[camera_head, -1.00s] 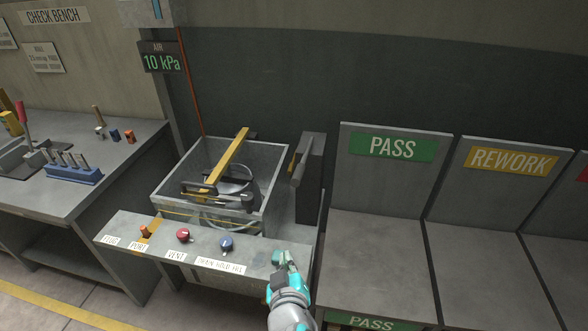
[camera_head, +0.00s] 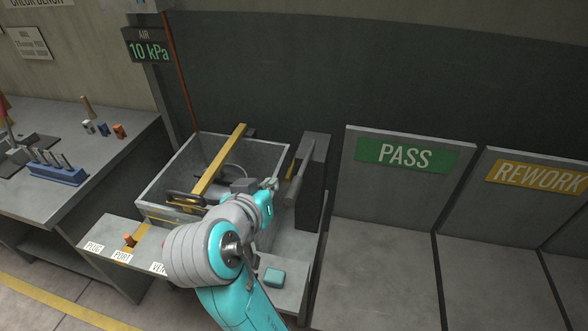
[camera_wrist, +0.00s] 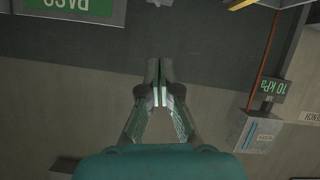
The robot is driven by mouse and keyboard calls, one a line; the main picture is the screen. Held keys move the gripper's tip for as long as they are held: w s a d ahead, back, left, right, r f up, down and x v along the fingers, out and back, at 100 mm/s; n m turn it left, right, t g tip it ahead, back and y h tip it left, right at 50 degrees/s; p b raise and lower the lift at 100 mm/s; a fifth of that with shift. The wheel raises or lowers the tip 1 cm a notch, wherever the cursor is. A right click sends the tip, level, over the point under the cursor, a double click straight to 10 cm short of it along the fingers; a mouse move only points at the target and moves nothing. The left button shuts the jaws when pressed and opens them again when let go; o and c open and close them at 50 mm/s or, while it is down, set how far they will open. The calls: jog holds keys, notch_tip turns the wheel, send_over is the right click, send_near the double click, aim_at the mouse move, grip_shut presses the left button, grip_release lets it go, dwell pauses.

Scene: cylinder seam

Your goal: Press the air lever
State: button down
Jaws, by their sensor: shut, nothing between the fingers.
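A grey bar-shaped handle (camera_head: 297,182), which looks like the air lever, slants at the side of a dark upright box (camera_head: 314,165) right of the water tank. No label on it is readable. My gripper (camera_head: 270,184) is over the tank's right side, just left of the handle. A small gap seems to lie between them, but contact is hard to judge. In the wrist view my gripper (camera_wrist: 160,90) has its two fingers together with nothing between them, pointing toward the dark wall. The air display (camera_head: 150,50) reads 10 kPa.
The grey tank (camera_head: 165,170) has a yellow bar (camera_head: 222,165) across it. My arm hides much of the front panel; an orange plug (camera_head: 129,240) shows at its left. A teal block (camera_head: 275,277) lies at its right end. The PASS bay (camera_head: 375,260) is empty.

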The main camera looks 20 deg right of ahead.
jog(key=shift+w+d+r, duration=0.15)
jog(key=shift+w+d, duration=0.05)
jog(key=shift+w, duration=0.05)
jog(key=w+d+f, duration=0.6)
jog(key=f, duration=0.1)
jog(key=shift+w, duration=0.15)
jog(key=shift+f, duration=0.55)
